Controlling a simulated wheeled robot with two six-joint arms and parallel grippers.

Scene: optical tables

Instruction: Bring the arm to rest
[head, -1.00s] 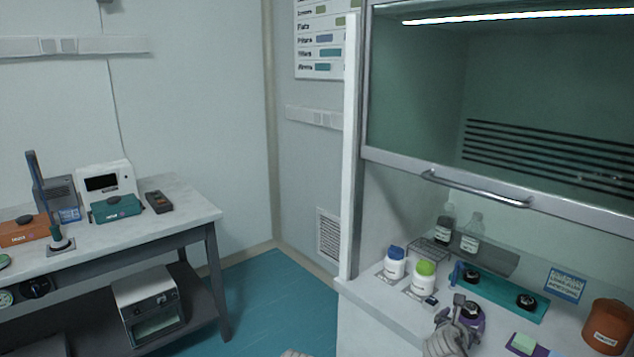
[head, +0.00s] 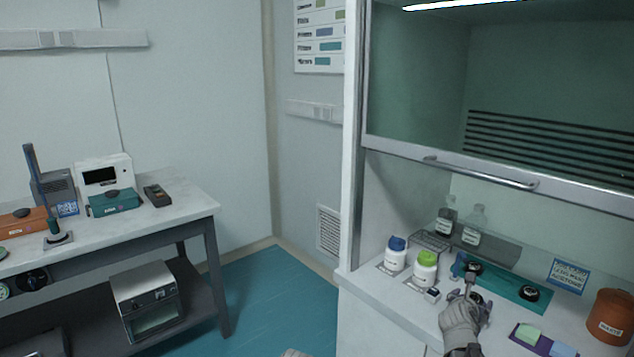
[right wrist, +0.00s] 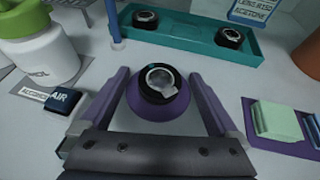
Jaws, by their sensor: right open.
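My right gripper (head: 470,283) is over the worktop under the raised glass sash. In the right wrist view it is open, with its two purple-grey fingers (right wrist: 158,98) spread on either side of a round purple holder (right wrist: 150,108). The holder carries a black ring mount with a shiny round piece on top (right wrist: 160,82). Bare gaps show between the holder and the fingers, so nothing is gripped. I cannot tell how far the fingertips reach down beside it. In the head view the gripper mostly hides this holder.
A white bottle with a green cap (head: 425,269) and a blue-capped one (head: 395,256) stand left of the gripper. A teal tray (head: 510,287) with black mounts lies behind. A purple pad (right wrist: 292,147) and an orange waste pot (head: 609,318) are to the right.

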